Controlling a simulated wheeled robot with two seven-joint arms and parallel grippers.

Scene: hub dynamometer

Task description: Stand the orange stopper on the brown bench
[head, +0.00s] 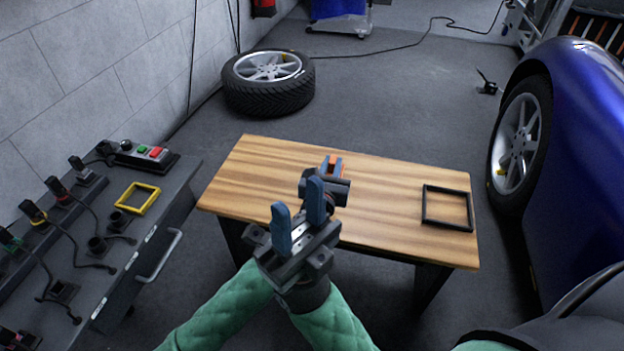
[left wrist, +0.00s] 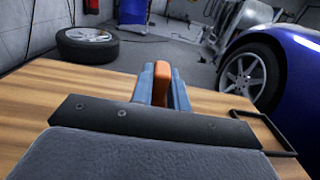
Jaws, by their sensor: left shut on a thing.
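The orange stopper (head: 331,170) is between the blue fingers of my left gripper (head: 332,160), which is shut on it above the brown bench (head: 270,170). In the left wrist view the stopper (left wrist: 161,80) stands roughly upright between the fingers, its rounded top showing. Its lower end is hidden, so I cannot tell whether it touches the bench. My right gripper (head: 299,200) is nearer, in front of the left one in the head view. Its two fingers are apart, with nothing between them.
A black square frame (head: 426,205) lies on the right part of the bench. The bench's left part is clear. A grey cabinet (head: 165,215) with a yellow frame (head: 125,200) and cables stands at left. A loose wheel (head: 268,95) lies behind; a blue car (head: 585,150) is at right.

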